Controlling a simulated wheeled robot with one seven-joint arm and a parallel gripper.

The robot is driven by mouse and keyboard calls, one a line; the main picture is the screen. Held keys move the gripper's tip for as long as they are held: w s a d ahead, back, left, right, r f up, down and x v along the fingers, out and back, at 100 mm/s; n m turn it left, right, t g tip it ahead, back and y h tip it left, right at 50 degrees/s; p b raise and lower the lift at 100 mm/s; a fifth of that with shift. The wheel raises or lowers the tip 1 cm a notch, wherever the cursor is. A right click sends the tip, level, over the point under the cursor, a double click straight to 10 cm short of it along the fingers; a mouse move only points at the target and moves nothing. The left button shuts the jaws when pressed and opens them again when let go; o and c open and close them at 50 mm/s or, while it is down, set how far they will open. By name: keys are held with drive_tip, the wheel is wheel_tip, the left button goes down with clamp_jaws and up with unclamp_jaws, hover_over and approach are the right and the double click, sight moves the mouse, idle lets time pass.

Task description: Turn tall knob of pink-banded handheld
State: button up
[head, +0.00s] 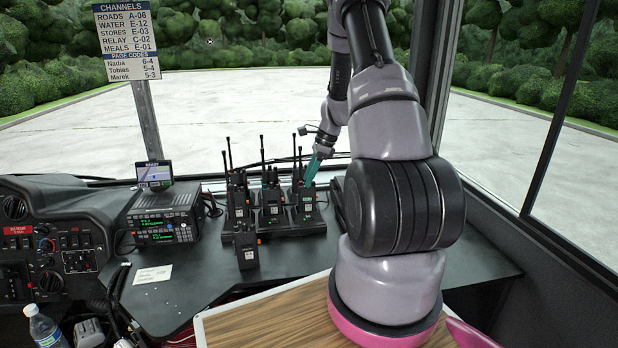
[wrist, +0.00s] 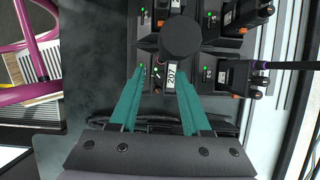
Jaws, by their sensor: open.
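Several black handhelds stand in a charger rack (head: 318,229) on the dashboard in the head view. My gripper (head: 312,170), with teal fingers, is above the rack's right end, over the right handheld (head: 306,203). In the wrist view my gripper (wrist: 163,74) is open and empty. Its fingertips lie either side of a handheld top with a white 207 label (wrist: 171,76). A large round black end (wrist: 181,38) rises towards the camera, hiding part of that top. Another handheld (wrist: 236,78) at the right has a purple-tinted antenna (wrist: 285,66).
One handheld (head: 246,254) stands in front of the rack. A radio unit (head: 165,225) with a small screen (head: 155,174) is to the left. A channel sign (head: 127,40) hangs at the upper left. Raised antennas crowd the rack. The dashboard before the rack is mostly clear.

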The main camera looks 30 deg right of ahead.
drive_tip(key=v, duration=1)
drive_tip(key=shift+r, duration=0.25)
drive_tip(key=s+a+r+n+t, duration=0.1)
drive_tip(key=s+a+r+n, duration=0.25)
drive_tip(key=r, duration=0.25)
drive_tip(key=s+a+r+n+t+h, duration=0.1)
drive_tip(key=s+a+r+n, duration=0.1)
drive_tip(key=s+a+r, duration=0.3)
drive_tip(key=s+a+r+n, duration=0.1)
drive_tip(key=a+r+n, duration=0.2)
drive_tip(key=r, duration=0.4)
drive_tip(key=s+a+r+n+t, duration=0.2)
drive_tip(key=s+a+r+n, duration=0.1)
drive_tip(key=s, duration=0.5)
drive_tip(key=s+a+r+n+t+h, duration=0.1)
drive_tip(key=s+a+r+n, duration=0.2)
drive_tip(key=s+n, duration=0.3)
drive_tip(key=shift+s+a+r+t, duration=0.15)
drive_tip(key=shift+s+a+t, duration=0.25)
drive_tip(key=shift+s+a, duration=0.65)
drive_tip(key=shift+s+d, duration=0.15)
